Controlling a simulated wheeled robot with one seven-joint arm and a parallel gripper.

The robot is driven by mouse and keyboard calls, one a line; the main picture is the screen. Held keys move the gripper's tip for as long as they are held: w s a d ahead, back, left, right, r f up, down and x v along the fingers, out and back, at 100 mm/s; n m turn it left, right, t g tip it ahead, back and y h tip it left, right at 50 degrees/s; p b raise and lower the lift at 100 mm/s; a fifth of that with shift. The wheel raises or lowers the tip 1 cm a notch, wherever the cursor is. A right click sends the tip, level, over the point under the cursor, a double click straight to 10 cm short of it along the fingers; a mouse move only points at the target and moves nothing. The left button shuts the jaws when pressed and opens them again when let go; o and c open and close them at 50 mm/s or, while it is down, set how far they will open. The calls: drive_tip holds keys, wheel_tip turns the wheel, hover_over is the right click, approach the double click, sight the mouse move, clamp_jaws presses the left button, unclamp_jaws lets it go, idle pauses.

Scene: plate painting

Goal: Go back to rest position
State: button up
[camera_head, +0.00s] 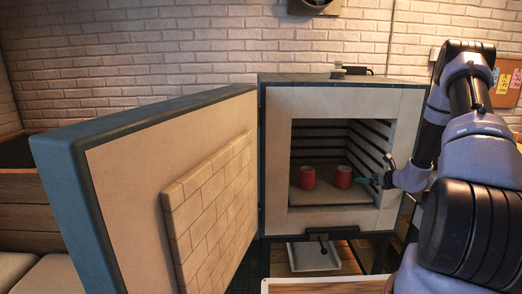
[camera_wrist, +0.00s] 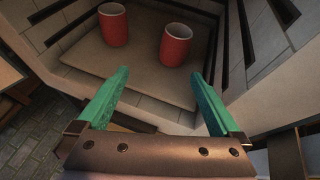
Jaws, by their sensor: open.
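My gripper (camera_wrist: 160,95) is open and empty in the wrist view, its two green fingers spread apart. In the head view my gripper (camera_head: 366,181) is at the front right of the kiln opening, close to the right cup. Two red cups stand upright on the kiln's inner shelf: a left cup (camera_head: 307,177) and a right cup (camera_head: 344,176). In the wrist view the left cup (camera_wrist: 114,27) and the right cup (camera_wrist: 176,46) stand beyond the fingertips, apart from them. The kiln (camera_head: 275,160) is open.
The kiln's thick door (camera_head: 120,200) is swung wide open to the left. The kiln's side walls (camera_wrist: 262,75) stand close to my gripper. A white tray (camera_head: 312,258) lies below the kiln. A wooden surface (camera_head: 325,286) is at the bottom front.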

drive_tip(key=s+a+r+n+g+y, duration=0.1)
drive_tip(key=a+r+n+y, duration=0.1)
drive_tip(key=a+r+n, duration=0.45)
drive_tip(key=s+a+r+n+g+y, duration=0.15)
drive_tip(key=a+r, duration=0.25)
drive_tip(key=r, duration=0.5)
drive_tip(key=s+a+r+n+g+y, duration=0.25)
drive_tip(key=s+a+r+n, duration=0.45)
drive_tip(key=s+a+r, duration=0.45)
drive_tip(key=s+a+r+n+g+h, duration=0.25)
drive_tip(key=s+r+n, duration=0.5)
drive_tip(key=s, duration=0.45)
drive_tip(key=s+d+r+n+t+h, duration=0.1)
drive_tip(key=s+d+r+n+h, duration=0.1)
drive_tip(key=s, duration=0.5)
drive_tip(key=s+d+r+n+t+h, duration=0.1)
drive_tip(key=s+d+r+n+h, duration=0.1)
drive_tip(key=s, duration=0.4)
drive_tip(key=shift+s+d+r+n+h, duration=0.15)
drive_tip(key=shift+s+r+n+h, duration=0.2)
drive_tip(key=shift+n+h, duration=0.3)
drive_tip(key=shift+f, duration=0.1)
